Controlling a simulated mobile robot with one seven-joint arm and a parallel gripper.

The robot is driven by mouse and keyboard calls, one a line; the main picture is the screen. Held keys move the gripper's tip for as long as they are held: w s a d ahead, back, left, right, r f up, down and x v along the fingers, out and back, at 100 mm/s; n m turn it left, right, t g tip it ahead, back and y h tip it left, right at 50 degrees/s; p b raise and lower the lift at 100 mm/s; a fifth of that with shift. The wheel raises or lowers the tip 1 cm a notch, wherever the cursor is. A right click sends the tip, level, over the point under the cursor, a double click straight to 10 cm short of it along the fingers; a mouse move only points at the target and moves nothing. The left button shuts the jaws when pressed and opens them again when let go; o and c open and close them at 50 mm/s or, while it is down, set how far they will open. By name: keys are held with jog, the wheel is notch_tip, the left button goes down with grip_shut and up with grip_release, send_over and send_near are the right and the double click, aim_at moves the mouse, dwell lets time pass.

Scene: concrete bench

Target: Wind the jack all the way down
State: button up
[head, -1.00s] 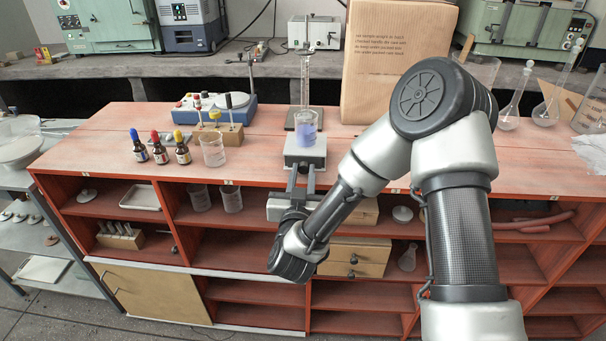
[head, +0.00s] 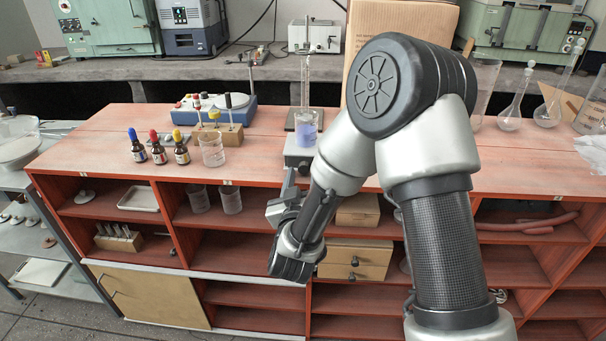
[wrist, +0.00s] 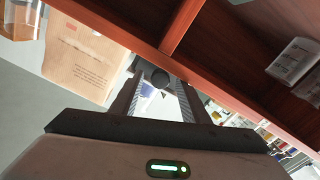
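The jack (head: 299,153) is a small grey stand at the front edge of the red bench top, below the upright glass cylinder. A beaker of blue liquid (head: 306,130) stands on its plate. My gripper (head: 292,179) is just in front of the jack, at the bench edge, partly hidden by my wrist. In the wrist view my two fingers (wrist: 162,92) lie either side of a dark round knob (wrist: 160,77). Whether they touch it cannot be told. The jack's lower part is mostly hidden, so its height is hard to read.
A large cardboard box (head: 400,18) stands behind my arm. Dropper bottles (head: 160,150), an empty beaker (head: 212,150) and a wooden rack (head: 222,133) stand left of the jack. Flasks (head: 510,112) are at the right. Open shelves and drawers (head: 355,258) lie below my gripper.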

jog(key=s+p, duration=0.8)
jog(key=s, duration=0.9)
jog(key=shift+s+a, duration=0.2)
jog(key=shift+a, duration=0.1)
